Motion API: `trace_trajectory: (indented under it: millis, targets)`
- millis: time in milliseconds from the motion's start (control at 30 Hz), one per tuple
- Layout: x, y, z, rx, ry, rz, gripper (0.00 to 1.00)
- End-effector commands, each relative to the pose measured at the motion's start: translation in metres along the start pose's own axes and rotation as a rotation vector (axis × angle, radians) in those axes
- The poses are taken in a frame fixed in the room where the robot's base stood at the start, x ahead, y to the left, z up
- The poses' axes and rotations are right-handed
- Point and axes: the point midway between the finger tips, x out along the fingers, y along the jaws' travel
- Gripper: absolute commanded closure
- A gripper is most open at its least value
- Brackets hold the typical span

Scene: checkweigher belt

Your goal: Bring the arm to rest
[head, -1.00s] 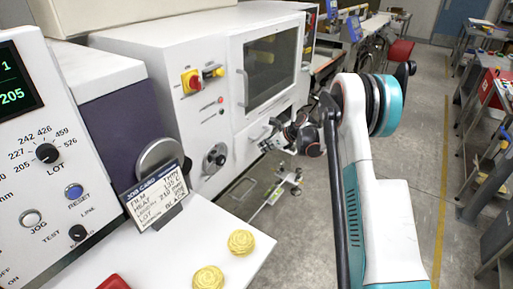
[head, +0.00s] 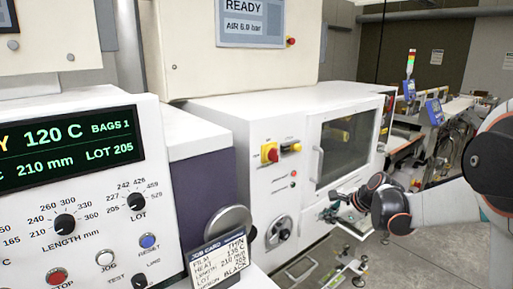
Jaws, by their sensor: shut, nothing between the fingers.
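My arm (head: 485,175) comes in from the right edge of the head view and reaches left to its dark wrist (head: 390,208). My gripper (head: 338,212) is small and dark, in front of the lower front of the white machine with the window. Its fingers are shut with nothing seen between them. The fingertips are hard to make out against the machine, and I cannot tell how far they are from it.
The white windowed machine (head: 215,110) stands behind my gripper. A control panel (head: 80,190) with dials and a job card (head: 217,255) are at the near left. A wheeled floor stand (head: 345,268) is below my gripper. Bare floor shows at lower right.

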Motion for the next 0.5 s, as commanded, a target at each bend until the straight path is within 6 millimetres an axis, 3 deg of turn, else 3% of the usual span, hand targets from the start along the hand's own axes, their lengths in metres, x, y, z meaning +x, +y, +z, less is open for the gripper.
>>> trace_trajectory:
  millis: [200,500]
  targets:
    - [-0.050,0.051,0.032,-0.265,0.039,0.005,1.00]
    - [-0.111,0.125,0.057,-0.657,0.102,0.022,1.00]
